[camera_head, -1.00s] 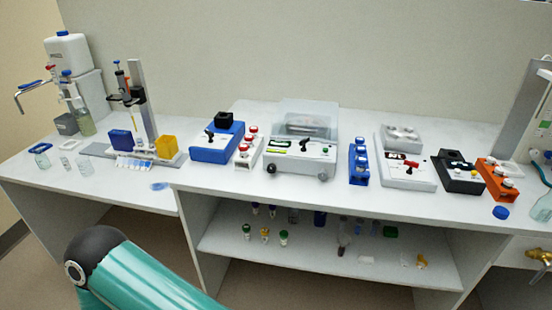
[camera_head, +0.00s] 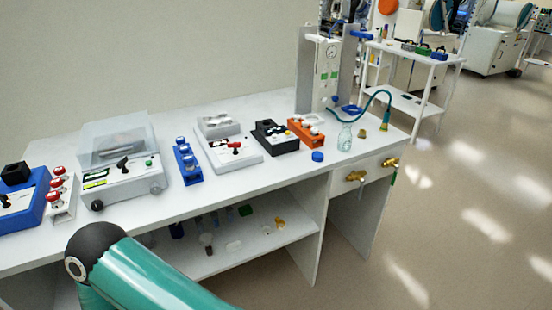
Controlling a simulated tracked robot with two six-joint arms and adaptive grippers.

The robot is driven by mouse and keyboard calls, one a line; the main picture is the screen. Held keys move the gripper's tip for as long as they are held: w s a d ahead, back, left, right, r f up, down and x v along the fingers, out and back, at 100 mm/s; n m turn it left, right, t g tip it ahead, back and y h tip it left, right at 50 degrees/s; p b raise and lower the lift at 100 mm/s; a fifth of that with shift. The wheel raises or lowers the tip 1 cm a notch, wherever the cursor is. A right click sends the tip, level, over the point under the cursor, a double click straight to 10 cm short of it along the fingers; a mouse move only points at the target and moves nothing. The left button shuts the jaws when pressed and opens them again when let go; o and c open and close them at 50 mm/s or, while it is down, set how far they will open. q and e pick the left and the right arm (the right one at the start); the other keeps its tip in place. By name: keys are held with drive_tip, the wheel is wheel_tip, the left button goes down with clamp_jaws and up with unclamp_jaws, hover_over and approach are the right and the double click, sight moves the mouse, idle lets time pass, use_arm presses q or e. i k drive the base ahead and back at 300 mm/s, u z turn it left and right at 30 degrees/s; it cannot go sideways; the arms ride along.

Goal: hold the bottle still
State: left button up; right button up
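A small clear glass bottle (camera_head: 344,139) stands upright near the right end of the white bench (camera_head: 262,178). A blue round cap (camera_head: 317,156) lies on the bench to the left of the bottle. Neither of my grippers is in view. Only a green and black link of one of my arms shows at the bottom left, well away from the bottle.
An orange rack (camera_head: 306,132), a black block device (camera_head: 275,138), a white plate device (camera_head: 228,150) and a blue rack (camera_head: 187,163) line the bench. A gauge panel (camera_head: 328,70) stands behind the bottle. Brass valves (camera_head: 357,176) stick out from the bench's front. Floor at right is clear.

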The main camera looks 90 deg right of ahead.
sight(345, 138)
drive_tip(key=z, duration=0.35)
drive_tip(key=i, duration=0.35)
drive_tip(key=z, duration=2.55)
drive_tip(key=i, duration=0.15)
drive_tip(key=z, duration=0.75)
drive_tip(key=k, duration=0.6)
drive_tip(key=z, duration=0.45)
drive_tip(key=i, duration=1.65)
drive_tip(key=u, duration=0.5)
